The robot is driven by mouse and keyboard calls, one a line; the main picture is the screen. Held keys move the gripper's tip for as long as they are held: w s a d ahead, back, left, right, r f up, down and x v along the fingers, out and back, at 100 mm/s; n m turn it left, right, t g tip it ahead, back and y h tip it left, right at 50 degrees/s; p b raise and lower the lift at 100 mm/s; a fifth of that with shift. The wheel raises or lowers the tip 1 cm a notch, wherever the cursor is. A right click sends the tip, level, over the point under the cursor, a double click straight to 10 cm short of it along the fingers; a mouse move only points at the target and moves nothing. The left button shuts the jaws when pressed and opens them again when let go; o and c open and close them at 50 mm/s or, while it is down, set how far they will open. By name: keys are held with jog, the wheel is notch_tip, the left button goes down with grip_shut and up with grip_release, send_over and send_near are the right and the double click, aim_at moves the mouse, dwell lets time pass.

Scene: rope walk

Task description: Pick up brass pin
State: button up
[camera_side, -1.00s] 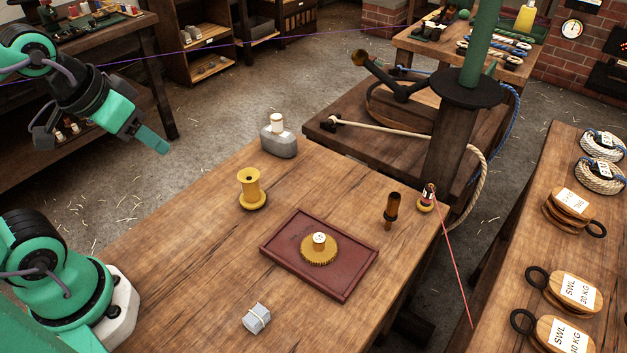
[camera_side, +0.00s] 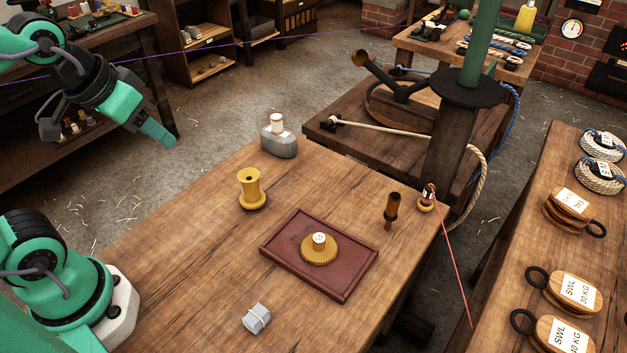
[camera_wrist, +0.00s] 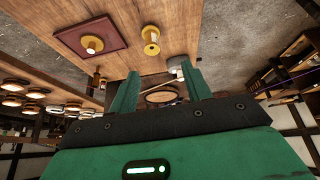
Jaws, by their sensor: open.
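The brass pin looks to be the yellow spool-shaped piece (camera_side: 250,190) with a round flange at its foot. It stands upright on the wooden bench, left of the maroon tray. It also shows in the wrist view (camera_wrist: 151,40), beyond the fingers. My gripper (camera_side: 160,134) is in the air at the upper left of the side view, well apart from the pin. In the wrist view, my gripper (camera_wrist: 158,78) has its two fingers spread, with nothing held between them.
The maroon tray (camera_side: 285,263) holds a brass gear (camera_side: 319,255) with a light-topped hub. A grey weight (camera_side: 278,145) stands behind the pin. A brown wooden peg (camera_side: 393,211) stands at the right. Bare wood surrounds the pin.

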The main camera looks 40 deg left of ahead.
jog(key=w+d+r+n+g, duration=0.1)
jog(key=w+d+r, duration=0.1)
jog(key=w, duration=0.2)
jog(key=w+d+r+n, duration=0.1)
jog(key=w+d, duration=0.2)
jog(key=w, duration=0.2)
jog(key=n+g, duration=0.4)
jog(key=n, duration=0.1)
send_over(395, 195)
jog(key=f, duration=1)
jog(key=a+f, duration=0.1)
jog(key=f, duration=0.4)
jog(key=shift+d+f, duration=0.35)
jog(key=shift+d, duration=0.1)
jog(key=shift+d+f, duration=0.1)
jog(key=shift+f, duration=3.8)
grip_shut()
